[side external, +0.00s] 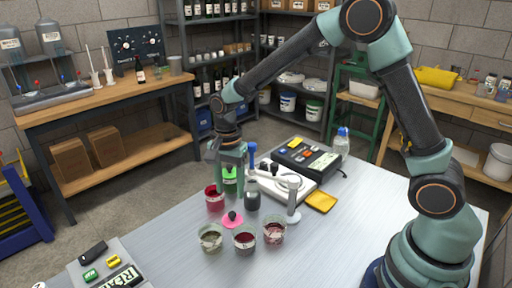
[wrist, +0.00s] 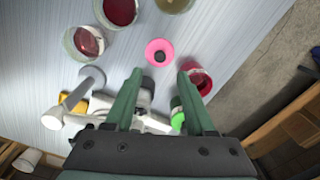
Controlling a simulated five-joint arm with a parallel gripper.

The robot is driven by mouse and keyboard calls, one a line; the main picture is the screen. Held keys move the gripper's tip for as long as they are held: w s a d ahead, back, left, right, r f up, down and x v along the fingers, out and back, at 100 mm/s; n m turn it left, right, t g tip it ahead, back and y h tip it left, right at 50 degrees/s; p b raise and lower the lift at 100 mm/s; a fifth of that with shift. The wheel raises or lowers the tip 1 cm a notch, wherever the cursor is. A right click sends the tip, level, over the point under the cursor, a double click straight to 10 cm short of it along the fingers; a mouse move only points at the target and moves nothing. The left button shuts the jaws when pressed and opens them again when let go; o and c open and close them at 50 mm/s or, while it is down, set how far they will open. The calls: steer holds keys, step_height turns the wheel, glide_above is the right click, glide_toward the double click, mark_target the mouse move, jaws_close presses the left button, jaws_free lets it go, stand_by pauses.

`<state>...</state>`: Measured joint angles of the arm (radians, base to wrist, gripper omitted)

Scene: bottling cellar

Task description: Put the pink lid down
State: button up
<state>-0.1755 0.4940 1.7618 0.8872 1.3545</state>
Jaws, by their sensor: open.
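The pink lid (side external: 233,220) is a flat disc with a black knob and lies on the grey table among the glasses. In the wrist view the lid (wrist: 159,52) lies flat, just beyond the fingertips. My gripper (side external: 230,187) points down behind the lid, above the table. Its two fingers stand apart with nothing seen between the tips, and they also show in the wrist view (wrist: 160,76). The lid is apart from the fingers. A bright green object (side external: 230,178) shows behind the fingers and is partly hidden.
A red-filled glass (side external: 214,203) stands close left of the lid. Several glasses with dark contents, including one (side external: 245,240), stand in front. A dark bottle (side external: 252,197) and a white stand (side external: 293,200) are to the right. The table's front right is clear.

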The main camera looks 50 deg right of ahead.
steer(key=s+d+r+n+t, duration=0.1)
steer(key=s+d+r+n, duration=0.15)
steer(key=r, duration=0.35)
steer(key=s+d+r+n+t, duration=0.1)
steer(key=s+r+n, duration=0.15)
steer(key=r, duration=0.35)
steer(key=s+d+r+n+t, duration=0.3)
steer(key=s+d+n, duration=0.1)
steer(key=s+n, duration=0.4)
steer(key=shift+s+r+n+t, duration=0.3)
steer(key=shift+s, duration=0.2)
